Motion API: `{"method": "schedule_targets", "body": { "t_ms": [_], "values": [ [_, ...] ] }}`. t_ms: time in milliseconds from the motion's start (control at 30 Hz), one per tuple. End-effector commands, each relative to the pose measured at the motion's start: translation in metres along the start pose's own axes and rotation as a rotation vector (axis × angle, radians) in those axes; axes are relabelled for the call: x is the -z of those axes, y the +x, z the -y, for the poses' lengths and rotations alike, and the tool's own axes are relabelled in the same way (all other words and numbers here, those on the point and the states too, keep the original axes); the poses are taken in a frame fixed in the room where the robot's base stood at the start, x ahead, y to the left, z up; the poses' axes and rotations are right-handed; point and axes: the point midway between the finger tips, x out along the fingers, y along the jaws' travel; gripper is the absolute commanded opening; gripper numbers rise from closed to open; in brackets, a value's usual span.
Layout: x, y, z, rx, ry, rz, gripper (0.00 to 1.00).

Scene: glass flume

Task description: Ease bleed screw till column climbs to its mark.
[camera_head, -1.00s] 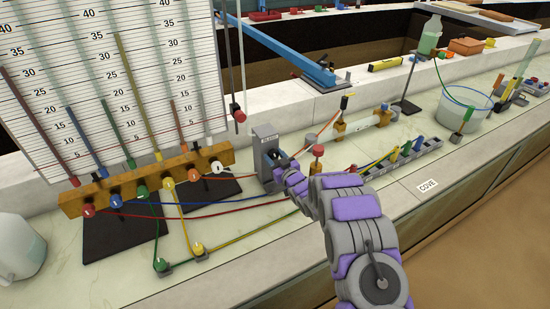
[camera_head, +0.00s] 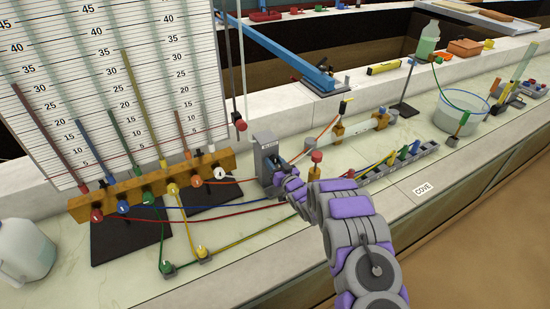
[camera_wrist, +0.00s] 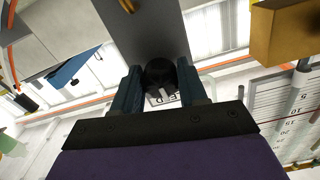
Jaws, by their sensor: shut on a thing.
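The bleed screw (camera_wrist: 160,72) is a dark round knob on a grey block. My gripper (camera_wrist: 160,88) is shut on it, one finger on each side, in the wrist view. The grey bleed block (camera_head: 268,152) stands upright on the bench in the head view. My gripper (camera_head: 284,180) is at its front right there, hiding the screw. The scale board (camera_head: 105,70) at left carries tilted coloured columns, including a tall yellow column (camera_head: 140,95) and a short orange column (camera_head: 183,130). A thin red line crosses the scale low down. Which column answers the screw I cannot tell.
A wooden manifold (camera_head: 135,193) with coloured knobs lies below the board. Coloured tubes cross the bench. A red-topped post (camera_head: 316,158) stands close behind my arm.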

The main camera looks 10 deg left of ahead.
Motion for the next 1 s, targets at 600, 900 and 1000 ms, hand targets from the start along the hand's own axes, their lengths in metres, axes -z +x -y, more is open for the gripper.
{"method": "schedule_targets", "body": {
  "t_ms": [600, 900, 1000],
  "values": [
    [-0.0004, 0.0001, 0.0001, 0.000, 0.053, -0.001, 0.54],
    [-0.0001, -0.0001, 0.0000, 0.000, 0.053, -0.001, 0.65],
    [0.0000, -0.0013, -0.0001, 0.000, 0.053, -0.001, 0.65]
  ]
}}
